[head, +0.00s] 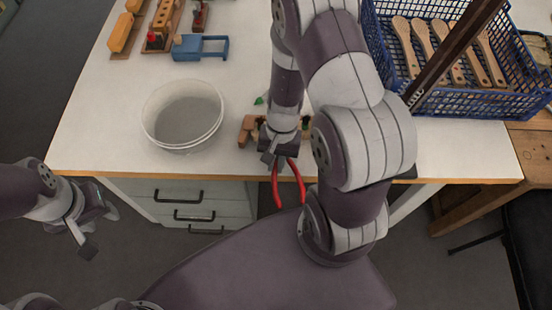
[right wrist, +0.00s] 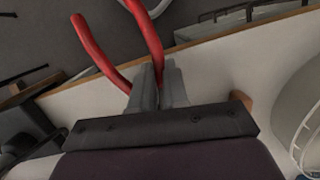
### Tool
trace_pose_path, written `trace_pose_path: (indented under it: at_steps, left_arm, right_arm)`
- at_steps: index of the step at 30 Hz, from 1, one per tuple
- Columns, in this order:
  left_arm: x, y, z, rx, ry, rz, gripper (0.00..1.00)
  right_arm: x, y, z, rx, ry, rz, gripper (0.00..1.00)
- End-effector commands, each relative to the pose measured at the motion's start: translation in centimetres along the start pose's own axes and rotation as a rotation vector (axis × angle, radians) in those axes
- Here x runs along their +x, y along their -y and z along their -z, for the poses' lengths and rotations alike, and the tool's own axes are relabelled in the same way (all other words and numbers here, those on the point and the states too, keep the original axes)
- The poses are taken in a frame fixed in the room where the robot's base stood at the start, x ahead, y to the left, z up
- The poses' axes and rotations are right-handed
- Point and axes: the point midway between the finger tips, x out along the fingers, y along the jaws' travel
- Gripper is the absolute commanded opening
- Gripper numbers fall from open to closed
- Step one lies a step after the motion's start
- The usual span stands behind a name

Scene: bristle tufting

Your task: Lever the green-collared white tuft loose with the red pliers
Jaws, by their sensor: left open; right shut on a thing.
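The red pliers (head: 289,184) are held in my right gripper (head: 279,158). Their two red handles stick out past the table's front edge. In the right wrist view, the red handles (right wrist: 98,50) run away from the fingers of my right gripper (right wrist: 158,88), which are shut on the pliers. The pliers' jaws are not clear in either view. A small green bit (head: 259,100) shows beside my right forearm; I cannot tell if it is the tuft's collar. The white tuft is hidden or too small to see. My left gripper (head: 100,230) is open and empty, off the table's front left.
A wooden block (head: 247,130) lies partly hidden behind my right wrist. A white bucket (head: 150,118) stands left of it. A blue crate (head: 475,103) with several wooden brushes is at the right. Wooden tools and a blue frame (head: 213,38) lie at the back left.

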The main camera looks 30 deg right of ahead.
Motion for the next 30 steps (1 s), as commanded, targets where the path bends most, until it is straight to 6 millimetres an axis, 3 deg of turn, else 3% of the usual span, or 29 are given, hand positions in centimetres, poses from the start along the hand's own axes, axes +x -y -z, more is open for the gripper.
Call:
trace_pose_path:
  at_steps: [30]
  left_arm:
    - [0.7,0.0,-0.1,0.0,0.0,0.0,0.43]
  right_arm:
    - [0.5,-1.4,-3.9,0.0,0.0,0.001,0.0]
